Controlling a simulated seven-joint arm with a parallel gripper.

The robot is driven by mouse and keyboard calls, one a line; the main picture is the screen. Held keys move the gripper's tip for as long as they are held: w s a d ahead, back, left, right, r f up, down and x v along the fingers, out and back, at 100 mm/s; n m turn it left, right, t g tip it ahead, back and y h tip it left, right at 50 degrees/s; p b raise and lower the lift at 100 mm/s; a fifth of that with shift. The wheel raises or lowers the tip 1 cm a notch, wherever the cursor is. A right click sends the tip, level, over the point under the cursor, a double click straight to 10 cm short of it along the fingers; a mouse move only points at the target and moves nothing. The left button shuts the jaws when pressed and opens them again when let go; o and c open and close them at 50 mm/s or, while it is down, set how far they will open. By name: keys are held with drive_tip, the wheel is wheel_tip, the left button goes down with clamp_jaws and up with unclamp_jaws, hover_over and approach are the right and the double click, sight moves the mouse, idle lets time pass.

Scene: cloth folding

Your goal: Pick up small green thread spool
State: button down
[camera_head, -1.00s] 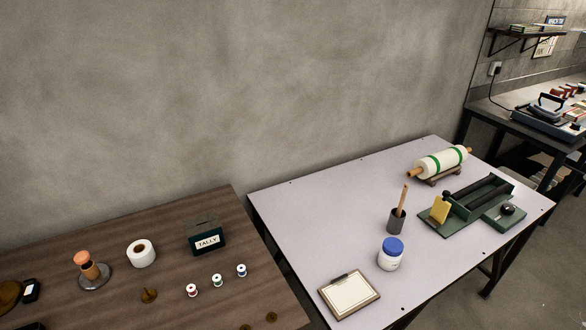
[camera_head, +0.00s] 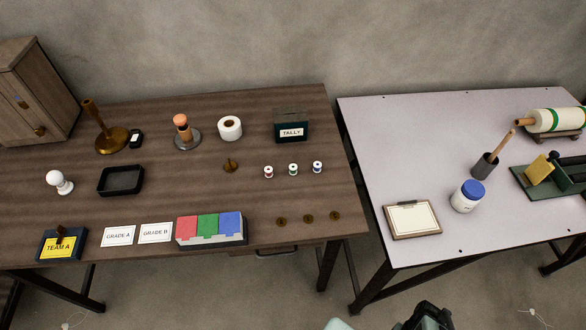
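The small green thread spool (camera_head: 293,169) stands upright on the brown wooden table (camera_head: 215,190), toward its right side. It is in the middle of a short row, between a red spool (camera_head: 268,172) at its left and a blue spool (camera_head: 317,167) at its right, with small gaps. What looks like my gripper (camera_head: 427,318) shows as a dark shape at the bottom edge, cut off by the frame. It is well below and to the right of the spools and away from them. Its fingers cannot be made out.
A dark TALLY box (camera_head: 291,127) stands behind the spools. A brass spindle piece (camera_head: 231,165) is left of them. Several brass discs (camera_head: 308,219) and a red, green and blue block (camera_head: 211,229) lie in front. A pale table (camera_head: 370,130) adjoins at right, holding a clipboard (camera_head: 412,219) and jar (camera_head: 467,196).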

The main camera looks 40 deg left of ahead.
drive_tip(key=c, duration=1.8)
unclamp_jaws()
drive_tip(key=o, duration=1)
drive_tip(key=shift+c, duration=0.2)
